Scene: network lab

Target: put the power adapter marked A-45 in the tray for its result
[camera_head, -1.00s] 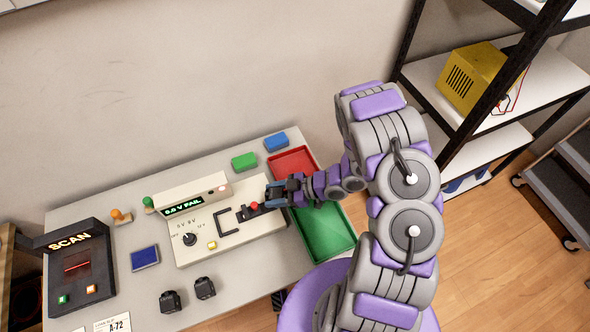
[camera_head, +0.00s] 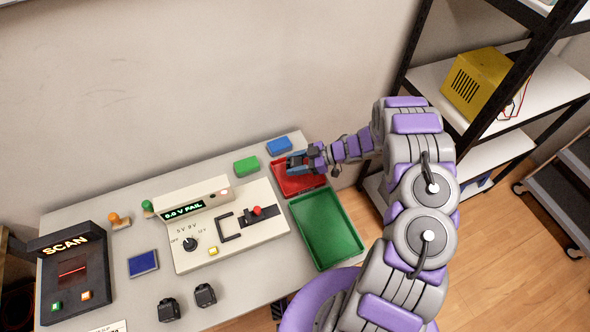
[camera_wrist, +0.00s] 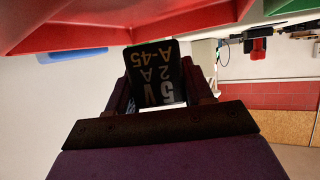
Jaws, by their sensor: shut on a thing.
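My gripper (camera_head: 293,163) is shut on the black power adapter (camera_wrist: 154,75), whose label reads 5V 2A A-45 in the wrist view. In the head view the gripper is over the far part of the red tray (camera_head: 300,188); I cannot tell how high above it. The red tray's rim also shows in the wrist view (camera_wrist: 100,30). The green tray (camera_head: 325,230) is in front of the red one and looks empty.
Two black adapters (camera_head: 169,309) (camera_head: 205,294) lie at the table's front. A SCAN station (camera_head: 72,270) stands at the left. Green (camera_head: 246,165) and blue (camera_head: 279,145) blocks lie behind the tester. A shelf rack (camera_head: 440,90) stands at the right.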

